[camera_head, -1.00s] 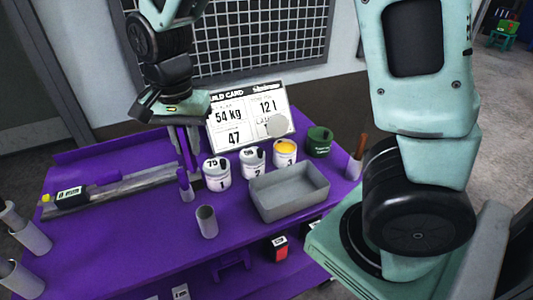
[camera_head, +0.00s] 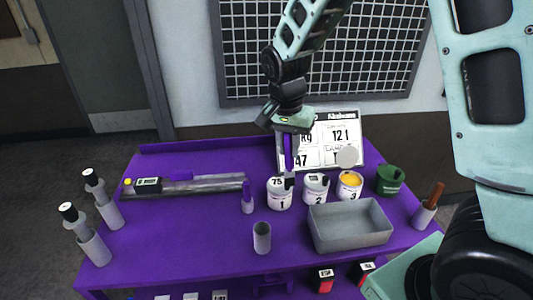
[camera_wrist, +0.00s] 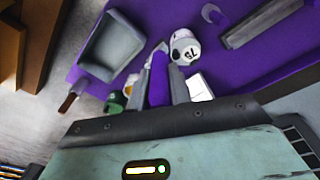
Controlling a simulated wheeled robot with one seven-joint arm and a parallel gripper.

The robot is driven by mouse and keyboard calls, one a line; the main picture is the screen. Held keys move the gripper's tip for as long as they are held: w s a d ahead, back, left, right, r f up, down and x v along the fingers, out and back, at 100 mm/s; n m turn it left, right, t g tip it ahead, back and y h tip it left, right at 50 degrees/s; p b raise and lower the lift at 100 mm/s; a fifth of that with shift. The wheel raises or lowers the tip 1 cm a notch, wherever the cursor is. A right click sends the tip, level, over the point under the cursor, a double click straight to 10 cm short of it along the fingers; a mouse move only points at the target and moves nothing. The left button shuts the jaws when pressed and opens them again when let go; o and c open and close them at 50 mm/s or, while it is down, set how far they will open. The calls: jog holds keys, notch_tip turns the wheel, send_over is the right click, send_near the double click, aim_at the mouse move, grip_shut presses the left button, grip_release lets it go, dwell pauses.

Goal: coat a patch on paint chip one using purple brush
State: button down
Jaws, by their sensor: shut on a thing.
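My gripper (camera_head: 288,160) is shut on a purple brush (camera_head: 289,148), held upright behind and above the can marked 1 (camera_head: 279,195). In the wrist view the purple brush (camera_wrist: 158,82) lies between the finger bars, and its tip is hard to make out. Can 1, also marked 75, shows beyond the fingertips there (camera_wrist: 184,48). Can 2 (camera_head: 315,190) and can 3 (camera_head: 349,187), with yellow on top, stand to its right. I cannot make out anything clearly marked as paint chip one.
A grey tray (camera_head: 350,229) and a grey cup (camera_head: 262,238) stand in front of the cans.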

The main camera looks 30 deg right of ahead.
jog(key=d+f+h+p, duration=0.1)
jog(key=d+f+p, duration=0.1)
jog(key=d, duration=1)
jog(key=d+f+h+p, duration=0.1)
jog(key=d+f+h, duration=0.1)
jog(key=d, duration=0.9)
jog(key=shift+t, duration=0.3)
jog(key=shift+w+d+f+b, duration=0.1)
jog(key=shift+w+f+b, duration=0.1)
jog(key=shift+f+b, duration=0.95)
jog(key=shift+w+d+f+b, duration=0.15)
jog(key=shift+f+b, duration=0.5)
jog(key=shift+f, duration=1)
jog(key=shift+a+f+b, duration=0.15)
jog(key=shift+f+b, duration=0.45)
jog(key=shift+r, duration=0.1)
notch_tip(320, 180, up, 7)
jog(key=p, duration=0.4)
jog(key=shift+p, duration=0.35)
